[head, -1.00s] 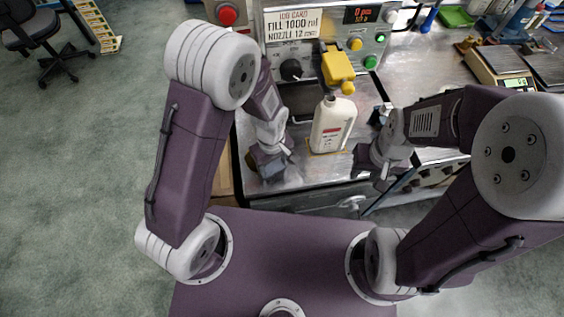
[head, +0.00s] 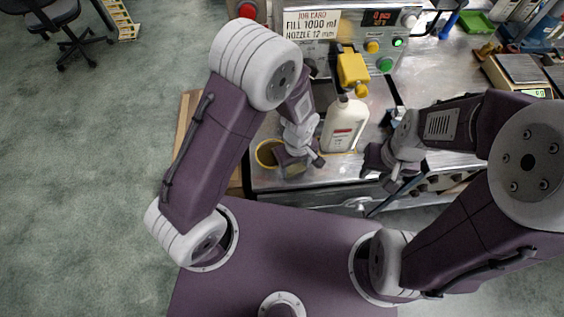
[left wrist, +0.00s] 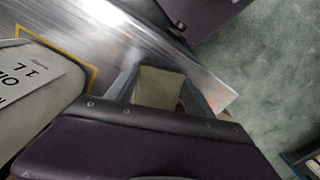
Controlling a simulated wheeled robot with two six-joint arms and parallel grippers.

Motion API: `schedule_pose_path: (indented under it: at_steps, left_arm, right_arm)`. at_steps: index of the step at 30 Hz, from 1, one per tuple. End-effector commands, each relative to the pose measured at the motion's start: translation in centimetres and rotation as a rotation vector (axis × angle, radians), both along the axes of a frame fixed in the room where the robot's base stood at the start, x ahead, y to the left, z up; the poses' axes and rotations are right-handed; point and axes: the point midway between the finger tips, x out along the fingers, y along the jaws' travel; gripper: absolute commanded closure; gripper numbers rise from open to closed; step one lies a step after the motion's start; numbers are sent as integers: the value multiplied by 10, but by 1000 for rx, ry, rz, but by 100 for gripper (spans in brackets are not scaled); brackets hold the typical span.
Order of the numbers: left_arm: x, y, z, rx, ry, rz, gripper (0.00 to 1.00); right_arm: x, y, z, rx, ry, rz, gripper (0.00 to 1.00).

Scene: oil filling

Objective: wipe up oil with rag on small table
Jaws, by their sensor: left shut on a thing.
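My left gripper (head: 296,170) is low over the front of the metal bench (head: 335,173), left of the white oil bottle (head: 345,124). It is shut on a khaki piece that looks like the rag; in the left wrist view this piece (left wrist: 158,88) sits between the fingers. The white bottle also shows in the left wrist view (left wrist: 35,95), beside the gripper. My right gripper (head: 382,172) hangs near the bench's front edge, right of the bottle; its opening is unclear. No oil can be made out.
A yellow-rimmed round container (head: 268,153) stands just left of my left gripper. The filling machine with its yellow nozzle (head: 353,70) is behind the bottle. A scale (head: 515,75) is at the right. A wooden surface (head: 189,112) lies left of the bench.

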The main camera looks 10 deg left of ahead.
Motion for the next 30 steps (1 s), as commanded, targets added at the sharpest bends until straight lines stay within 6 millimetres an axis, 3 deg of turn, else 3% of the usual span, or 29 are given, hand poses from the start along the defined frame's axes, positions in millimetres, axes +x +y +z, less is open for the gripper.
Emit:
schedule_pose_path:
  at_steps: [5,15,19,25,30]
  left_arm:
    - [-1,4,0,0,1,3,71]
    - [-19,67,0,1,2,6,71]
    - [-23,80,0,0,1,3,71]
    - [-21,77,1,0,0,-2,71]
    - [-5,49,2,-1,-2,-5,71]
  right_arm:
    - [0,0,0,0,0,0,63]
    - [0,0,1,0,0,0,63]
    - [0,0,1,0,0,0,63]
    - [0,0,3,0,0,0,63]
    - [0,0,10,0,0,0,63]
